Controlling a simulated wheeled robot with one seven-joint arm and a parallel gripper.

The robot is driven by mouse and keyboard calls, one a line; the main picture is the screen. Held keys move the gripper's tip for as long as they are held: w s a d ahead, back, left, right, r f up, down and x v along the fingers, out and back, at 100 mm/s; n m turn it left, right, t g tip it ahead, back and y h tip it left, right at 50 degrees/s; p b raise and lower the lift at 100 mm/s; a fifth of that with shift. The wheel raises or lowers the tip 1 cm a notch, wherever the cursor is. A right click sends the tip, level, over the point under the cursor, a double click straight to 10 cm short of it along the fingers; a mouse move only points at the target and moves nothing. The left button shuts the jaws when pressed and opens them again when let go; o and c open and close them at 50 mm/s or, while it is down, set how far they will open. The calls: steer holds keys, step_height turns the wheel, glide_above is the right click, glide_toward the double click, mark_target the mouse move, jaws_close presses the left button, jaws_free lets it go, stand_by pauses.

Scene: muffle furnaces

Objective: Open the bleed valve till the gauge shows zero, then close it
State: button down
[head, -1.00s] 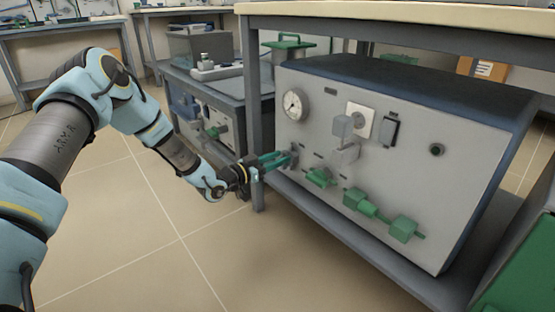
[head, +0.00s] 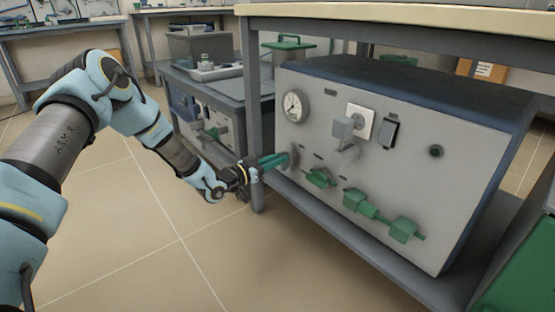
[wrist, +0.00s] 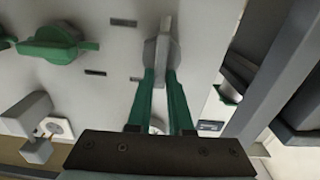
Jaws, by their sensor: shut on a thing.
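A grey valve knob (wrist: 161,52) sticks out of the furnace's light front panel; its label is too small to read, so I cannot confirm it is the bleed valve. My gripper (head: 286,159) is shut on this knob, with a green finger on each side of it in the wrist view (wrist: 162,75). In the head view the fingers partly hide the knob. The round white gauge (head: 296,106) is on the panel above the knob. Its dark needle shows, but I cannot read the value. In the wrist view the gripper mostly covers the gauge.
Several green valves (head: 319,178) line the lower panel to the right of the knob. A grey block-shaped fitting (head: 343,128) and a dark switch (head: 389,132) sit above them. A bench leg (head: 252,110) stands close left of my gripper. The floor in front is clear.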

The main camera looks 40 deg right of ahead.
steer(key=shift+w+f+n+p, duration=0.3)
steer(key=shift+n+p, duration=0.2)
steer(key=shift+n, duration=2.4)
steer(key=shift+w+f+n+p, duration=0.3)
steer(key=shift+n+p, duration=0.15)
steer(key=shift+n, duration=2.45)
steer(key=shift+w+f+n+p, duration=0.3)
steer(key=shift+n+p, duration=0.2)
steer(key=shift+n, duration=2.4)
steer(key=c, duration=0.8)
jaws_free()
steer(key=shift+w+a+p, duration=0.15)
steer(key=shift+a+p, duration=0.7)
steer(key=shift+a, duration=1.85)
steer(key=shift+w+a+p, duration=0.1)
steer(key=shift+a+p, duration=0.7)
steer(key=shift+a, duration=1.85)
